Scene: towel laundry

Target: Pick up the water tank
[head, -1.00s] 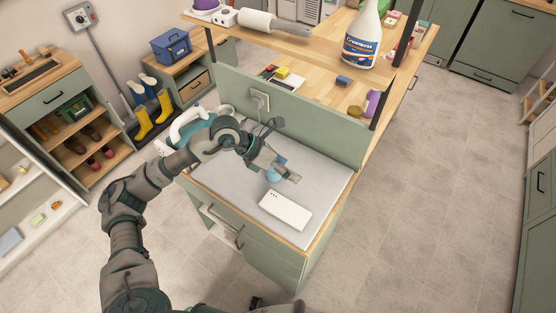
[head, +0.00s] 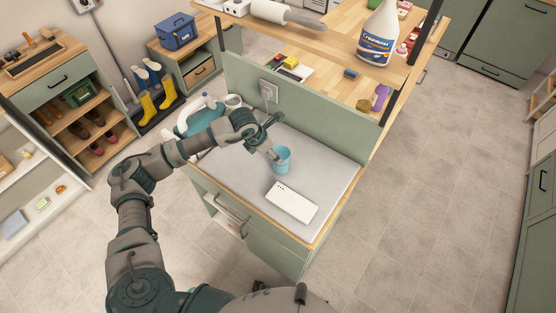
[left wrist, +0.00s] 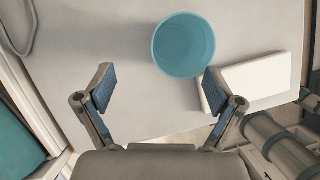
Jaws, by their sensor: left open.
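No part is plainly marked as a water tank. A light-blue open cup (head: 282,162) stands upright on the grey worktop mat, and it shows from above in the left wrist view (left wrist: 183,47). A flat white box (head: 292,203) with small dark dots lies near it; it also shows in the left wrist view (left wrist: 258,77). A teal-and-white appliance (head: 201,117) stands at the counter's left end, partly behind my arm. My left gripper (left wrist: 158,88) is open and empty, its fingers spread just short of the cup. One fingertip overlaps the white box in view. My right gripper is not in view.
A green back panel (head: 310,107) with a wall socket (head: 269,91) rises behind the mat. A wooden shelf above holds a large white bottle (head: 380,35).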

